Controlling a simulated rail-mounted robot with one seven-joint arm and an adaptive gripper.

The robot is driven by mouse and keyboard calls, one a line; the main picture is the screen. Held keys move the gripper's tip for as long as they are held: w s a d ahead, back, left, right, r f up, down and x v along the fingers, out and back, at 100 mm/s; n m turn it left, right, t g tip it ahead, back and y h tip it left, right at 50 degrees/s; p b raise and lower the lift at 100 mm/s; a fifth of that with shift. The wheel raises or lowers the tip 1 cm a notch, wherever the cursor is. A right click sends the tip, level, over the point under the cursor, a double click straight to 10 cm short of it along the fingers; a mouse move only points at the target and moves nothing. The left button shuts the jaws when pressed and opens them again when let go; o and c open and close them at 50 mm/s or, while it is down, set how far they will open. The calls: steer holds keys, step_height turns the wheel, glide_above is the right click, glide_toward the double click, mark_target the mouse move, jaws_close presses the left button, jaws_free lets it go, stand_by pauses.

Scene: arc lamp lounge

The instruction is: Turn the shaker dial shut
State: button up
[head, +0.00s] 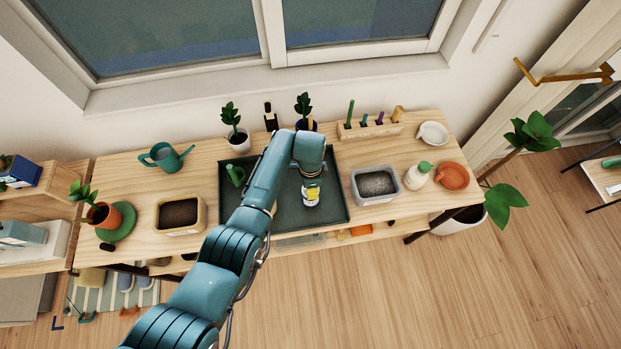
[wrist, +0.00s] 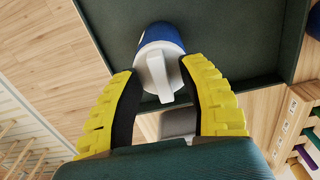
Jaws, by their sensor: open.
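The shaker (head: 311,199) stands on the dark green tray (head: 337,213), below my gripper (head: 312,181) in the head view. In the wrist view the shaker has a blue body (wrist: 160,35) and a pale round top with a raised bar-shaped dial (wrist: 158,79). My gripper's yellow fingers (wrist: 157,72) are open, one on each side of the dial. I cannot tell whether either finger touches it. My arm hides part of the tray in the head view.
On the wooden table stand a teal watering can (head: 166,157), a cream box of soil (head: 180,214), a grey box of gravel (head: 375,184), a white bottle (head: 418,176) and an orange dish (head: 453,176). Potted plants and a tool rack (head: 370,128) line the back.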

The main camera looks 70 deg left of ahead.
steer(key=shift+r, duration=0.1)
step_height(320, 180, up, 12)
stand_by(0.4)
stand_by(0.3)
